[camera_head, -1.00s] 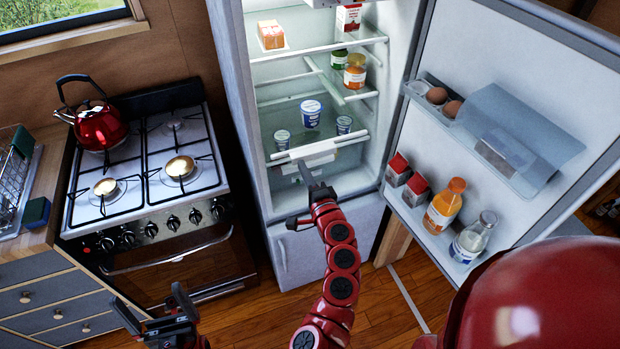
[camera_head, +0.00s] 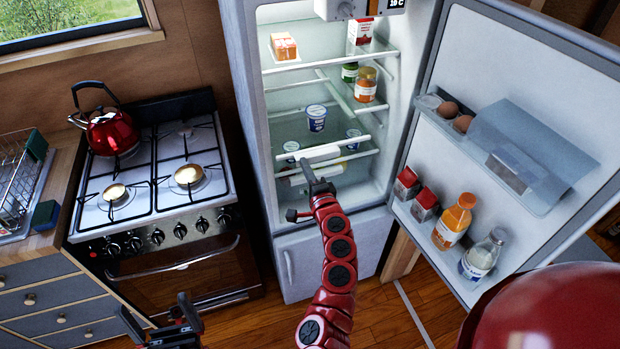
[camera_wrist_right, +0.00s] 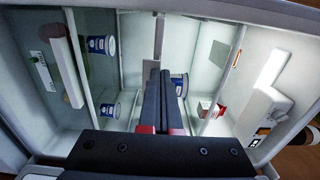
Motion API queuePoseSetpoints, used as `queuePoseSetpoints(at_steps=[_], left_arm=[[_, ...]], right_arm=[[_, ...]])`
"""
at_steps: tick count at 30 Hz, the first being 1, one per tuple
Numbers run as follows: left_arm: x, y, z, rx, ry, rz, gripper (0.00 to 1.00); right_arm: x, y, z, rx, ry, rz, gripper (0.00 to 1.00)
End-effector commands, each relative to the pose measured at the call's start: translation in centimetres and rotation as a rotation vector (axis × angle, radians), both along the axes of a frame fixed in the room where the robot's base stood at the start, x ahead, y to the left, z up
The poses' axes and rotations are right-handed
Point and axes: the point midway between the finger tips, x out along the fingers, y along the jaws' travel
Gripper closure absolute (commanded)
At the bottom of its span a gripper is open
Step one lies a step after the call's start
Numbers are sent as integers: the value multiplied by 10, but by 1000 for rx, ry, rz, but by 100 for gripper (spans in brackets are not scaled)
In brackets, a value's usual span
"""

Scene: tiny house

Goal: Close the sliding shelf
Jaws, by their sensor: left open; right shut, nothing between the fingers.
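The sliding shelf (camera_head: 280,128) is a glass shelf with a white front bar (camera_head: 321,153), in the lower part of the open fridge. A blue-and-white tub (camera_head: 316,117) stands on it. Smaller cups (camera_head: 353,139) show near its front edge; which level they stand on is unclear. My right gripper (camera_head: 306,164) is shut and empty, its tips at the shelf's front bar; exact contact is unclear. Its dark fingers (camera_wrist_right: 163,75) point into the fridge in the right wrist view. My left gripper (camera_head: 160,322) is open and empty, low in front of the stove.
The fridge door (camera_head: 500,40) stands wide open at the right, with eggs, cartons and bottles (camera_head: 453,220) in its racks. The stove (camera_head: 150,170) with a red kettle (camera_head: 112,133) is at the left. Bare floor lies in front of the fridge.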

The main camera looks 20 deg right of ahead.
Motion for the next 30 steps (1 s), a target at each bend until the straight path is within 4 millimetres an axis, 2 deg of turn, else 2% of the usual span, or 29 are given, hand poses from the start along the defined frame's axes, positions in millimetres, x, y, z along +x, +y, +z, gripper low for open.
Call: queuePoseSetpoints(at_steps=[1,6,15,21,30], left_arm=[[0,0,-8,0,0,0,0],[0,0,-20,0,0,0,0],[0,0,-35,0,0,0,0],[0,0,-40,0,0,0,0],[0,0,-41,0,0,0,0]], right_arm=[[12,0,-1,-4,-5,2,100],[52,2,-3,-4,-1,4,100],[104,4,-1,-5,-1,3,100],[123,5,-1,-4,1,3,100],[130,4,1,0,-2,-2,100]])
